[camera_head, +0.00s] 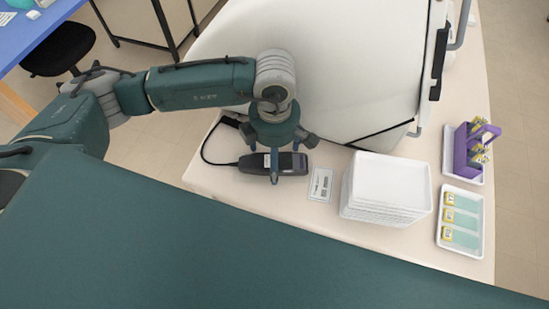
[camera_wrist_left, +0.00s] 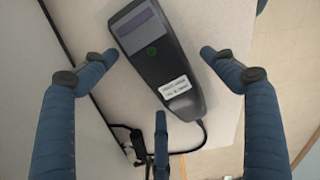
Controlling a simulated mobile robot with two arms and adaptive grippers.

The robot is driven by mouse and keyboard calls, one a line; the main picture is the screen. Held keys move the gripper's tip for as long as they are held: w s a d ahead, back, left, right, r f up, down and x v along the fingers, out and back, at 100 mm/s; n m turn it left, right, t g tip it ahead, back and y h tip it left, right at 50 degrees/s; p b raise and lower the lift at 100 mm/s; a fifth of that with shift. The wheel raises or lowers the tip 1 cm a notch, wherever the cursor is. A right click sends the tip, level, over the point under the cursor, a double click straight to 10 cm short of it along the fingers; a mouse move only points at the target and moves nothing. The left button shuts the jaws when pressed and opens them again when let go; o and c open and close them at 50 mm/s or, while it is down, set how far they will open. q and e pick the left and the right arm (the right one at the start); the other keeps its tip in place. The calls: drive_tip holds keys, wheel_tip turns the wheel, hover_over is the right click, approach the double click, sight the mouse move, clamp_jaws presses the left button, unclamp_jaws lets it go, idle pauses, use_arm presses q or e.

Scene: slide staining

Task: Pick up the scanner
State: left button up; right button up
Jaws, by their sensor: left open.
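The scanner (camera_head: 291,163) is a dark hand-held device with a cable, lying on the bench in front of the white machine. In the left wrist view the scanner (camera_wrist_left: 158,58) shows a purple-grey window, a green mark and a white label. My left gripper (camera_head: 275,160) is above the scanner and partly covers it in the head view. In the wrist view the left gripper (camera_wrist_left: 157,80) is open, with its blue fingers on both sides of the scanner and a third below. Gaps show between the fingers and the scanner. My right gripper is not in view.
A small printed card (camera_head: 321,185) lies right of the scanner. A stack of white trays (camera_head: 388,190), a tray with slides (camera_head: 478,242) and a purple rack (camera_head: 472,150) stand farther right. The large white machine (camera_head: 330,60) rises close behind.

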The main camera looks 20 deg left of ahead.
use_arm(q)
drive_tip(key=shift+f, duration=0.15)
drive_tip(key=shift+c, duration=0.3)
drive_tip(key=c, duration=1.3)
drive_tip(key=shift+c, duration=0.3)
